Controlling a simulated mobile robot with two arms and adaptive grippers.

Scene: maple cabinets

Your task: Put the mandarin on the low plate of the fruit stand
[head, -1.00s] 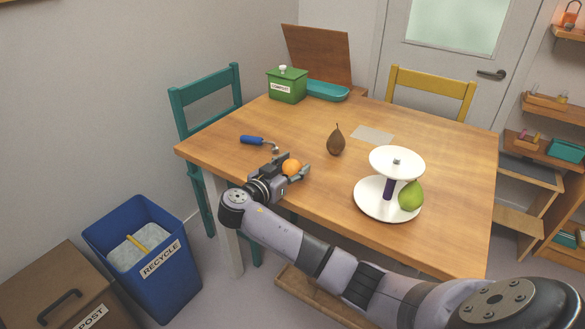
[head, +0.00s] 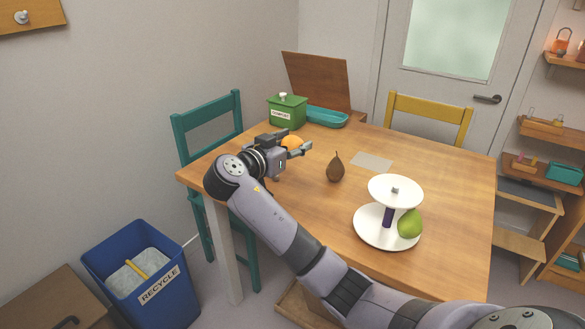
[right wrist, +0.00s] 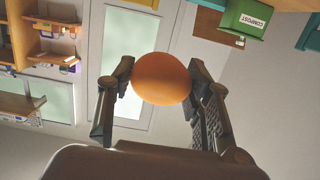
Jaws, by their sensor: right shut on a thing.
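The orange mandarin (head: 292,142) is held between the fingers of my right gripper (head: 296,147), above the left part of the table. In the right wrist view the mandarin (right wrist: 161,78) sits between both fingertips of the right gripper (right wrist: 160,80), which is shut on it. The white two-tier fruit stand (head: 396,190) stands near the table's front right. A green pear (head: 410,223) rests on its low plate (head: 368,233), at the right side. The rest of the low plate is bare. My left gripper is not in view.
A brown pear (head: 336,168) stands on the wooden table (head: 300,195) between gripper and stand. A green compost box (head: 287,110) and teal tray (head: 327,117) are at the back. A blue recycle bin (head: 143,275) stands on the floor at left.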

